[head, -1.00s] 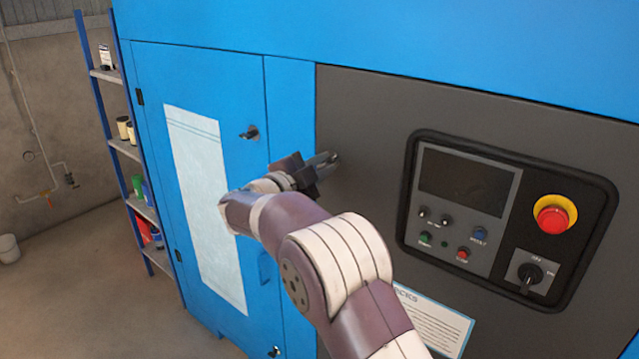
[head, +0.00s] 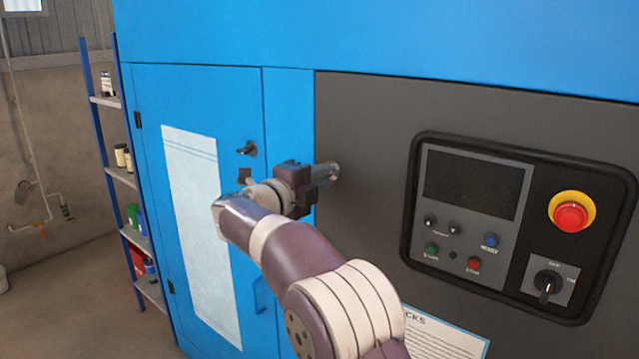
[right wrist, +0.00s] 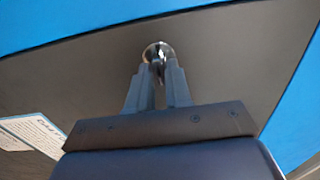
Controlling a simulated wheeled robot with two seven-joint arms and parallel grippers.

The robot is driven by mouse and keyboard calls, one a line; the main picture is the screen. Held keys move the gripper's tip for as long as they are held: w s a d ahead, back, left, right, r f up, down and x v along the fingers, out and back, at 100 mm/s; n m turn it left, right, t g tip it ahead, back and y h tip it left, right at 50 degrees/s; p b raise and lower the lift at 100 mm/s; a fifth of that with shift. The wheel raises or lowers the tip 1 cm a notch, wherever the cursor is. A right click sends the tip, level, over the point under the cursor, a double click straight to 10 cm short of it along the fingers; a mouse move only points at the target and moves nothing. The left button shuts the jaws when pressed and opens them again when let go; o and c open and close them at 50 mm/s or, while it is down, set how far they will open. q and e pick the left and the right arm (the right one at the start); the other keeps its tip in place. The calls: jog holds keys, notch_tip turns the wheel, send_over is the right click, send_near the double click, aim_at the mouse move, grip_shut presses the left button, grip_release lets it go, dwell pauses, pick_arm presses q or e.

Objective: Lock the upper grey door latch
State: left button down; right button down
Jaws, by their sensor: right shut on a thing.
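The upper grey door latch is a small round metallic piece (right wrist: 158,48) on the dark grey door (head: 365,110), near that door's left edge. In the head view the latch (head: 335,167) is mostly covered by my right gripper (head: 329,173). In the right wrist view the two fingertips (right wrist: 158,70) are closed on the latch, and the gripper is shut on it. The exact turn of the latch is hidden by the fingers. My left gripper is not in view.
A blue door (head: 240,100) with a black latch (head: 247,149) stands left of the grey door. A control panel (head: 420,215) with a red emergency button (head: 571,216) is to the right. A shelf (head: 122,175) stands far left.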

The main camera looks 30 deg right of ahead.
jog(key=shift+r, duration=0.2)
jog(key=c, duration=1.2)
grip_release()
jog(key=shift+d+f, duration=0.15)
jog(key=b+v, duration=0.1)
jog(key=v, duration=1.1)
jog(key=shift+s+a, duration=0.15)
jog(key=shift+a, duration=0.2)
